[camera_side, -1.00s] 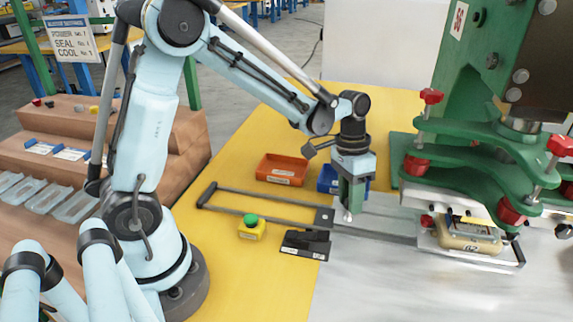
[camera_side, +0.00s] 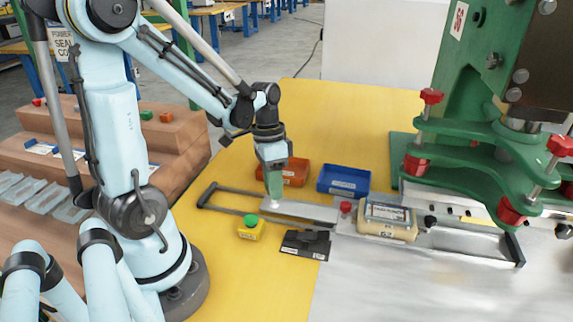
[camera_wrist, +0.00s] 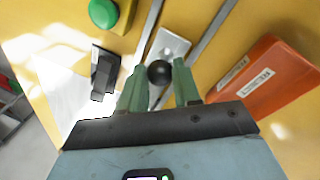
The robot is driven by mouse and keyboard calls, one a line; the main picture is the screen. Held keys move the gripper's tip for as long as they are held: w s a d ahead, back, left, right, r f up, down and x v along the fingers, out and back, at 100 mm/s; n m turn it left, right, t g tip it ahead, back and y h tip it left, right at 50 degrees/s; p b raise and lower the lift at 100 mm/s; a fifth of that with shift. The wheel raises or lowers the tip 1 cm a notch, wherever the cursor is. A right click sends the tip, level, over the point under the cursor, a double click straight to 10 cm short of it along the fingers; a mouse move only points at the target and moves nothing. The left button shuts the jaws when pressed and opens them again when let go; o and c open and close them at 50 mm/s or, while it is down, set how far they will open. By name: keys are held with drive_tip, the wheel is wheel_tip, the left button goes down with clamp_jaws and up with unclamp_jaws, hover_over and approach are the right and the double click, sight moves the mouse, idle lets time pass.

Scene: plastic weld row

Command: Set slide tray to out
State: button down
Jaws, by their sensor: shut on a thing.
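The slide tray (camera_side: 305,210) is a grey metal plate on two long dark rails, drawn leftward out of the green press. It carries a beige block with a grey top (camera_side: 388,221), which stands left of the press, clear of its green plates. My gripper (camera_side: 273,198) is at the tray's left end, low over the rails. In the wrist view, the green fingers of my gripper (camera_wrist: 159,80) are shut on a black ball knob (camera_wrist: 160,72) on the tray's end plate (camera_wrist: 172,46). The knob is hidden by the fingers in the side view.
The green press (camera_side: 470,150) stands at the right. An orange bin (camera_side: 296,173) and a blue bin (camera_side: 343,180) lie behind the rails.

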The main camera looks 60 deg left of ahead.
drive_tip(key=s+a, duration=0.9)
drive_tip(key=shift+s+a, duration=0.3)
drive_tip(key=c, duration=0.8)
unclamp_jaws()
drive_tip(key=shift+r, duration=0.1)
wheel_tip(320, 180, up, 12)
drive_tip(key=a, duration=0.2)
drive_tip(key=shift+w, duration=0.25)
drive_tip(key=w+d+f+n+t+y, duration=0.1)
drive_tip(key=w+d+t, duration=0.2)
drive_tip(key=d, duration=0.7)
drive_tip(key=w+d+f+n+t+y, duration=0.1)
drive_tip(key=w+d+t, duration=0.3)
drive_tip(key=w+d, duration=0.4)
drive_tip(key=shift+d+f+t, duration=0.3)
drive_tip(key=shift+d+f, duration=0.2)
drive_tip(key=shift+d, duration=0.75)
